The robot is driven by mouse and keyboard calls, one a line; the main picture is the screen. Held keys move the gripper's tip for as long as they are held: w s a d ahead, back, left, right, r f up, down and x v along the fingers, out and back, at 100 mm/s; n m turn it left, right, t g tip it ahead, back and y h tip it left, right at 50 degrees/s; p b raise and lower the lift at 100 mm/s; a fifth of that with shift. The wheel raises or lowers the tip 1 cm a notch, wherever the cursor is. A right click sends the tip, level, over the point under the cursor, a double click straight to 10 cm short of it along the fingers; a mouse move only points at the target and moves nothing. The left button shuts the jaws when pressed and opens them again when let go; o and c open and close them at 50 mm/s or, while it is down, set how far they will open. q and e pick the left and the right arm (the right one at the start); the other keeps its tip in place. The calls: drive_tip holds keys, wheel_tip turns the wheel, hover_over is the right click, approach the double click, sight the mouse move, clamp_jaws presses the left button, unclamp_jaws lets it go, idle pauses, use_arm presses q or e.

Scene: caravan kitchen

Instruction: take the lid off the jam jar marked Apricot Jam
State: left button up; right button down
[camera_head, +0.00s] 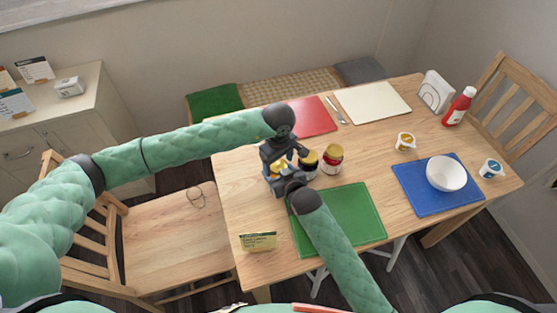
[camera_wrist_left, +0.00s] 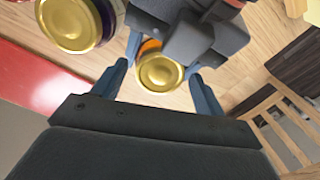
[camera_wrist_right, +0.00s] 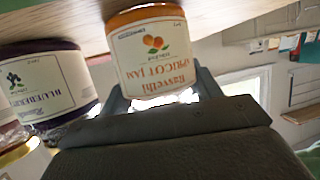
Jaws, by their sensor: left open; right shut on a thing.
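The apricot jam jar (camera_wrist_right: 155,58) shows its white label, with orange fruit and the words Apricot Jam, in the right wrist view. My right gripper (camera_wrist_right: 165,92) is shut on its sides. In the left wrist view the jar's round gold lid (camera_wrist_left: 160,72) is on, with a little orange showing beside it. My left gripper (camera_wrist_left: 161,75) is open above, one finger on each side of the lid and apart from it. In the head view, my left gripper (camera_head: 275,160) and my right gripper (camera_head: 285,180) mostly hide this jar.
A dark jar marked Blueberry (camera_wrist_right: 45,88) stands close beside the apricot jar; its gold lid (camera_wrist_left: 72,22) is near my left gripper. A red jar (camera_head: 333,160) stands just right of it. A green mat (camera_head: 350,215) lies in front, a red mat (camera_head: 312,118) behind.

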use_arm(q)
drive_tip(key=c, duration=1)
drive_tip(key=shift+n, duration=1.6)
drive_tip(key=o, duration=1.1)
drive_tip(key=shift+c, duration=0.2)
